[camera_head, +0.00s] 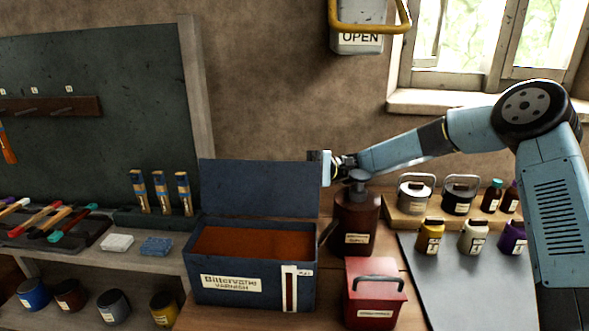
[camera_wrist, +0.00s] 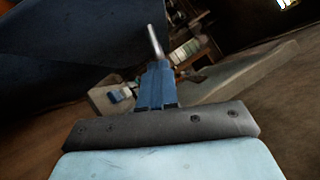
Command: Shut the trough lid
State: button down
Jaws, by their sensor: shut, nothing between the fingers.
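The dark blue trough (camera_head: 250,297) labelled "Bittervane Varnish" stands on the wooden bench, with red-brown varnish (camera_head: 250,245) showing inside. Its lid (camera_head: 258,188) stands up open along the back edge. My gripper (camera_head: 322,168) is shut and empty at the upper right edge of the lid. It looks very close to that edge, but I cannot tell whether it touches. In the wrist view a large dark blue surface, apparently the lid (camera_wrist: 80,35), fills the upper left, beside the gripper.
A dark brown bottle (camera_head: 355,220) stands just right of the trough under my forearm. A red can (camera_head: 374,295) with a handle is in front of it. Several small jars and pots stand at the right by a grey sheet (camera_head: 470,285). Brushes and sponges lie at the left.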

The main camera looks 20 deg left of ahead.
dwell(0.3)
jog(key=shift+s+d+r+n+h, duration=0.1)
jog(key=shift+s+r+n+h, duration=0.25)
jog(key=shift+n, duration=0.45)
